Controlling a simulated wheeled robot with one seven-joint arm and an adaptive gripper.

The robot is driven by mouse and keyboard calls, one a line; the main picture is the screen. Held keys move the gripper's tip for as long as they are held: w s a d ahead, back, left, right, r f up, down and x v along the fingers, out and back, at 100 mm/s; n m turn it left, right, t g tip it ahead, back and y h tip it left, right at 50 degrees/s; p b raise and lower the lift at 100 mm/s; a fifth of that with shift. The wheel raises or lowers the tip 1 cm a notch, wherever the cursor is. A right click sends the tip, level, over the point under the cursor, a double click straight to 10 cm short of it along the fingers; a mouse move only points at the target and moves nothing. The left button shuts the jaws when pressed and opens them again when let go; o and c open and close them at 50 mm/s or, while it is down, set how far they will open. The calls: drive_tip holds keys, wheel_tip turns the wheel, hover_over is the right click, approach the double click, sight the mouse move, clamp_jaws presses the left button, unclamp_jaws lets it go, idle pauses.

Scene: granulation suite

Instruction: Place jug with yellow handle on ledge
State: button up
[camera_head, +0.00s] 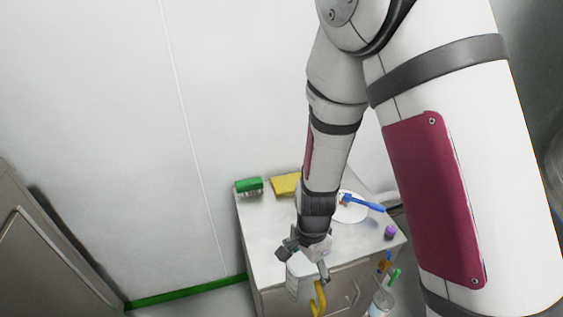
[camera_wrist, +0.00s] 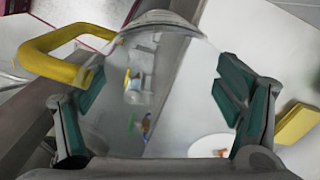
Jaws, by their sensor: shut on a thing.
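The jug is clear, with a yellow handle. In the head view the jug (camera_head: 298,283) hangs at the front edge of a grey cabinet top, with its yellow handle (camera_head: 319,299) to the lower right. My gripper (camera_head: 306,256) is shut on the jug's body. In the wrist view the jug (camera_wrist: 150,60) fills the space between the dark green finger pads of my gripper (camera_wrist: 160,105), its yellow handle (camera_wrist: 55,55) to the left. I cannot tell whether the jug touches the cabinet. No separate ledge is clearly recognisable.
The cabinet top (camera_head: 262,222) carries a green brush (camera_head: 249,186), a yellow block (camera_head: 285,184), a white plate (camera_head: 350,212) with a blue-handled brush (camera_head: 363,202), and a purple item (camera_head: 390,232). A clear container (camera_head: 381,304) with coloured tools is at lower right.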

drive_tip(key=w+d+r+n, duration=0.1)
drive_tip(key=w+d+n, duration=0.2)
drive_tip(key=w, duration=0.4)
drive_tip(key=w+d+r+n, duration=0.2)
drive_tip(key=w+d+n, duration=0.2)
drive_tip(key=w, duration=0.3)
drive_tip(key=w+d+r+n+b, duration=0.1)
drive_tip(key=w+d+r+n, duration=0.1)
drive_tip(key=w+d+n, duration=0.2)
drive_tip(key=w+d, duration=0.1)
drive_tip(key=w, duration=0.2)
drive_tip(key=shift+r, duration=0.2)
